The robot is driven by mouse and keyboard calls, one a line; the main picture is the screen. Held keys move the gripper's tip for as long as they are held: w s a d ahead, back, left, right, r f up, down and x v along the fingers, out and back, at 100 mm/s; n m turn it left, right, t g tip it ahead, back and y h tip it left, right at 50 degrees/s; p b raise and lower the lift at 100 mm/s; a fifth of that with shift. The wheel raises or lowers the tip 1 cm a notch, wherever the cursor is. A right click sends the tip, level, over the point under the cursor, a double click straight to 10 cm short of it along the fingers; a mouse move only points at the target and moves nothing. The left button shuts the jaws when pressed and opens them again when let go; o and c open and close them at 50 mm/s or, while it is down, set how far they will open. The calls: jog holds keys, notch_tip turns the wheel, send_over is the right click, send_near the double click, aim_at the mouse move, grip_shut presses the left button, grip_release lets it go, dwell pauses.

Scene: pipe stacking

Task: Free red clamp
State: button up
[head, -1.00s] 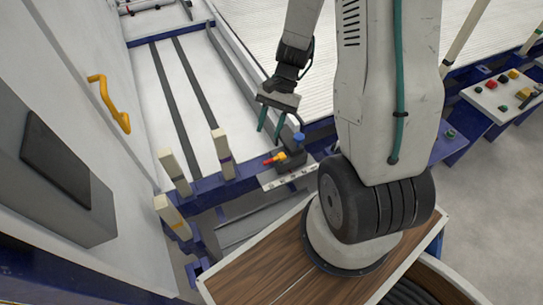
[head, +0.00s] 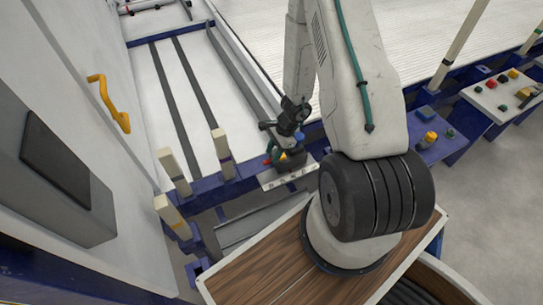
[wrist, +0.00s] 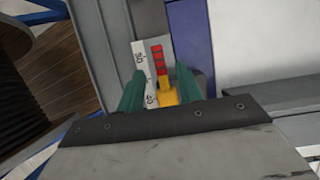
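The red clamp is a small lever with a ridged red handle (wrist: 158,58) and a yellow base (wrist: 168,94), mounted beside a white scale with black numbers (wrist: 144,70). In the head view the red handle (head: 267,160) shows only in part beside my gripper (head: 276,153), and the rest is mostly hidden. In the wrist view my gripper (wrist: 160,88) has its two green fingers apart, one on each side of the clamp's yellow part. The red handle lies ahead of and between the fingertips. I cannot tell whether either finger touches it.
A blue knob (head: 299,136) stands right beside my gripper. Cream posts (head: 222,145) rise from the blue rail to the left. A yellow and blue button (head: 429,138) is at the right.

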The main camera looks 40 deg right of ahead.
jog(key=shift+x, duration=1.15)
jog(key=shift+c, duration=0.2)
grip_shut()
